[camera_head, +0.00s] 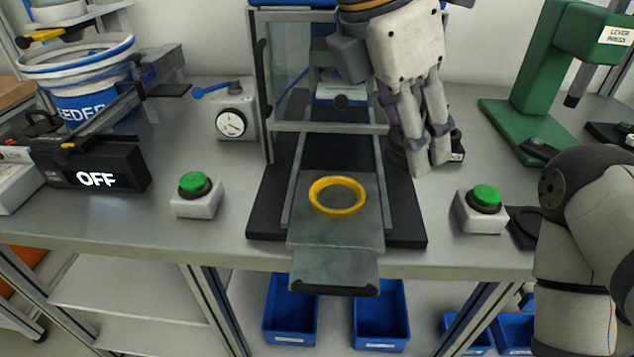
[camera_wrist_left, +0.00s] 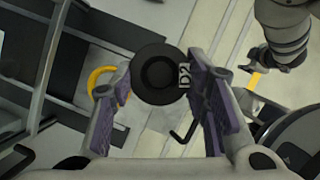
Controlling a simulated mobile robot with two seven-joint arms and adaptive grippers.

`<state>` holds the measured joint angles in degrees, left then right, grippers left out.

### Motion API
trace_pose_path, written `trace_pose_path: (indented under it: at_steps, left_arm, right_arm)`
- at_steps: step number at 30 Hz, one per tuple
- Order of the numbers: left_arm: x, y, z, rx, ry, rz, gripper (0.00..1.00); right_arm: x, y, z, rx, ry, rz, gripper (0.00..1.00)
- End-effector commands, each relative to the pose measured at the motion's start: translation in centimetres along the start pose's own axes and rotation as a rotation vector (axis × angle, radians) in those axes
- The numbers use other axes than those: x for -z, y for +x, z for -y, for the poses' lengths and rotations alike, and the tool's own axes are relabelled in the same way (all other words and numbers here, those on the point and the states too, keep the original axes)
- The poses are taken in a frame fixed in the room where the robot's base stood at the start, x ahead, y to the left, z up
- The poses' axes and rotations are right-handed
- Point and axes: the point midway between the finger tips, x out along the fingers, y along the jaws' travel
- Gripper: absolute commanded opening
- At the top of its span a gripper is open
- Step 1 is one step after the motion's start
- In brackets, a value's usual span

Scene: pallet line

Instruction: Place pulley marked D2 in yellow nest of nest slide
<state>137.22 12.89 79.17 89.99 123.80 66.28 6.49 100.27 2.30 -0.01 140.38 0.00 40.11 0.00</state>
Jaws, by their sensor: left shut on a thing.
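The pulley marked D2 (camera_wrist_left: 158,73) is a dark round part with a stepped centre and a white D2 mark on its side. My left gripper (camera_head: 430,165) is shut on it, and in the left wrist view it sits between the purple finger pads. In the head view the fingers mostly hide it. The yellow nest (camera_head: 337,209) is a ring on the plate of the nest slide (camera_head: 334,270) and looks empty. My left gripper is to the right of and behind the nest. The nest also shows partly behind a finger in the left wrist view (camera_wrist_left: 96,77).
Green-button boxes stand left (camera_head: 196,196) and right (camera_head: 482,211) of the slide. A frame with a clear panel (camera_head: 285,75) stands over its back. A dial gauge (camera_head: 231,122) is at left, a green lever press (camera_head: 540,75) at right. My right arm is at front right.

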Motion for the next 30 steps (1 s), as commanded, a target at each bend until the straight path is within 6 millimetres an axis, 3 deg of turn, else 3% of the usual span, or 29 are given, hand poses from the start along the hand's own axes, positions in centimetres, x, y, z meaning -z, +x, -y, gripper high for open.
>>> trace_pose_path:
  at_steps: [4,9,17,22,30]
  left_arm:
    - [2.7,1.8,-4.8,0.008,-0.011,-0.003,0.1]
    - [5.1,4.2,-8.0,0.008,-0.005,-0.003,0.1]
    - [6.8,6.2,-9.9,0.006,-0.004,-0.002,0.1]
    - [8.3,9.2,-10.5,0.004,0.001,-0.003,0.1]
    - [8.4,9.5,-10.5,0.002,0.0,0.0,0.1]
  right_arm:
    - [-0.5,0.7,0.0,-0.001,0.0,0.024,0.4]
    - [-0.8,1.0,0.0,-0.001,0.0,0.035,0.4]
    - [-0.9,1.2,0.0,-0.002,0.0,0.042,0.4]
    - [-0.9,1.2,0.0,-0.001,0.0,0.042,0.4]
    - [-0.9,1.2,0.0,-0.001,0.0,0.041,0.4]
